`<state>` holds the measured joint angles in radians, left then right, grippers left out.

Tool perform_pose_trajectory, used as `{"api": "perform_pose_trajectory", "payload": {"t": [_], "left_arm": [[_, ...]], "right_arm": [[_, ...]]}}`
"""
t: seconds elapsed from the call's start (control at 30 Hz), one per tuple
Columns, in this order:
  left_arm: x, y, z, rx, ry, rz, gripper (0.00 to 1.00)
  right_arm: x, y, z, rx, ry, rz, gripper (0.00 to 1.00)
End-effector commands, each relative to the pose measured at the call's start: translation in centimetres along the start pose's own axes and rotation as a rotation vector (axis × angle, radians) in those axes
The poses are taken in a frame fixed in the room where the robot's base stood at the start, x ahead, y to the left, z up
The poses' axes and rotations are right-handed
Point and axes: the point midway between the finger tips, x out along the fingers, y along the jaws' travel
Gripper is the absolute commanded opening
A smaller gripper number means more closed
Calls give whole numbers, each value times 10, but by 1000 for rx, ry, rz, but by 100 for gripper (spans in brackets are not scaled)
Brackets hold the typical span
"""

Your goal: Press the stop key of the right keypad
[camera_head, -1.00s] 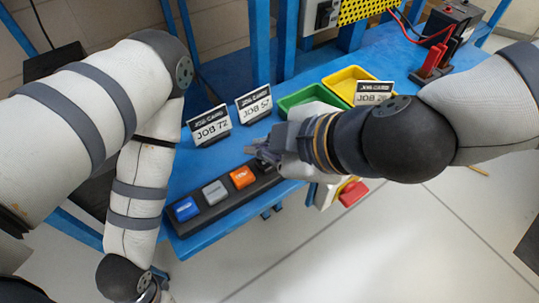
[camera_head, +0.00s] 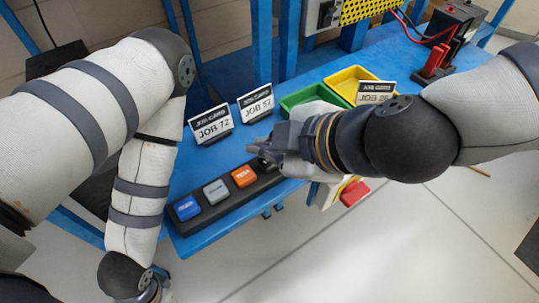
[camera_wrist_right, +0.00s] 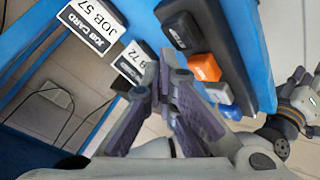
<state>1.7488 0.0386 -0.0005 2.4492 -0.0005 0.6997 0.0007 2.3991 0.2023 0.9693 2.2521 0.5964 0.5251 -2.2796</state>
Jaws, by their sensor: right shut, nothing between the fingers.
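A black keypad bar (camera_head: 220,208) lies along the front edge of the blue bench. It carries a blue key (camera_head: 186,208), a grey key (camera_head: 215,191) and an orange key (camera_head: 243,176). The right wrist view shows a dark key (camera_wrist_right: 180,31) beyond the orange key (camera_wrist_right: 204,67); its label is too blurred to read. My right gripper (camera_head: 264,158) is shut and empty, over or beside the keypad's right end, partly hiding it; I cannot tell whether it touches. My left gripper (camera_head: 155,292) is at the bottom edge, mostly cut off.
Job cards (camera_head: 211,124) (camera_head: 256,103) stand behind the keypad. A green tray (camera_head: 303,97) and a yellow tray (camera_head: 352,80) lie to the right, partly behind my right wrist. A red object (camera_head: 353,194) is below the bench edge. Open floor lies in front.

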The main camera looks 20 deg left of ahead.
Motion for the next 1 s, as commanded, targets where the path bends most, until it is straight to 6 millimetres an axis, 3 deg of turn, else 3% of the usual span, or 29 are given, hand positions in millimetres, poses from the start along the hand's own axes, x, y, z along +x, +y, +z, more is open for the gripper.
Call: {"api": "perform_pose_trajectory", "payload": {"t": [1.0], "left_arm": [[1, 0, 0, 0, -2, 0, 28]], "right_arm": [[7, -5, 5, 0, 0, -1, 0]]}}
